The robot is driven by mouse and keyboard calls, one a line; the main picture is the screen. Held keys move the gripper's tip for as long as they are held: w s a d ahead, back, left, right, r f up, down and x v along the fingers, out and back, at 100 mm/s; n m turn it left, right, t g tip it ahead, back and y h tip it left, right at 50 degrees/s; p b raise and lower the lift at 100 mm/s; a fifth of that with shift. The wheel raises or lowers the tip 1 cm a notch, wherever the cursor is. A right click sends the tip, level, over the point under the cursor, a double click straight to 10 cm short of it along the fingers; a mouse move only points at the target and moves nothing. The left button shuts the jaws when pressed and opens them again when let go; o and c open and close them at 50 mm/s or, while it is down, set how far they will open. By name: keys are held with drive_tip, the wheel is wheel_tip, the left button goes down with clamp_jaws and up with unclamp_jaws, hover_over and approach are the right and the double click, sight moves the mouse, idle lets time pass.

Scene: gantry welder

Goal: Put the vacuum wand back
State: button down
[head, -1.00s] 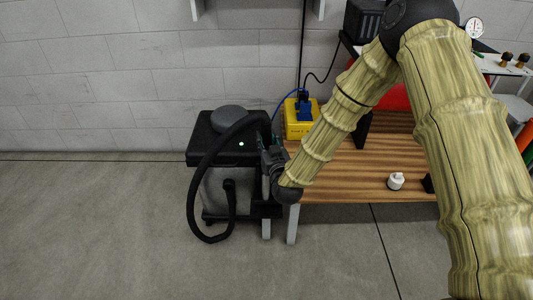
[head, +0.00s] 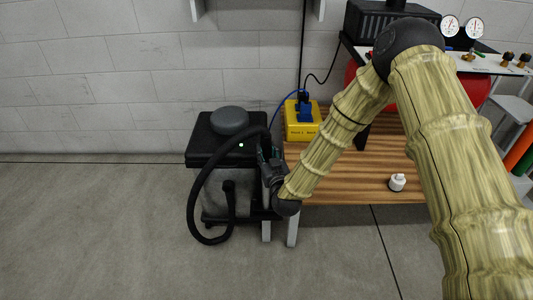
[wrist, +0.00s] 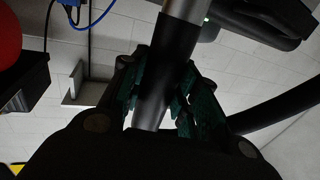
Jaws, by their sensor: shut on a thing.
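The vacuum wand (wrist: 168,65) is a tube with a silver upper part and a dark grip. My gripper (wrist: 160,95) is shut on the dark part, its green pads on both sides of it. In the head view my gripper (head: 270,163) is just right of the shop vacuum (head: 197,142), between it and the bench's left end. The vacuum has a black top with a round cap, a small green light and a grey body. Its black hose (head: 193,190) loops down the left side. The wand is mostly hidden by my gripper in the head view.
A wooden bench (head: 340,180) stands right of the vacuum, with a yellow power box (head: 301,122) and a small white fitting (head: 397,182) on it. A red tank and gauges (head: 450,26) are at the right. The floor in front and left is clear.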

drive_tip(key=c, duration=1.1)
unclamp_jaws()
drive_tip(key=shift+f, duration=0.1)
drive_tip(key=shift+r, duration=0.2)
drive_tip(key=p+v, duration=0.2)
drive_tip(key=v, duration=1)
drive_tip(key=s+d+f+g+h, duration=0.1)
drive_tip(key=s+d+f+g, duration=0.3)
drive_tip(key=s+f, duration=0.4)
drive_tip(key=s+d+f+g+h, duration=0.1)
drive_tip(key=s+d+f+g, duration=0.4)
drive_tip(key=f, duration=0.6)
drive_tip(key=s+d+f+m+g+h, duration=0.1)
drive_tip(key=s+d+f+g, duration=0.1)
drive_tip(key=s, duration=0.7)
drive_tip(key=s+d+f+m+g, duration=0.1)
drive_tip(key=s+d+f+g, duration=0.1)
drive_tip(key=s+d, duration=0.3)
drive_tip(key=s+d+f+m+g+h, duration=0.1)
drive_tip(key=s+d+f+g, duration=0.2)
drive_tip(key=s, duration=1)
drive_tip(key=shift+d+f+g+h, duration=0.1)
drive_tip(key=shift+d+g+h, duration=0.2)
drive_tip(key=shift+g, duration=0.4)
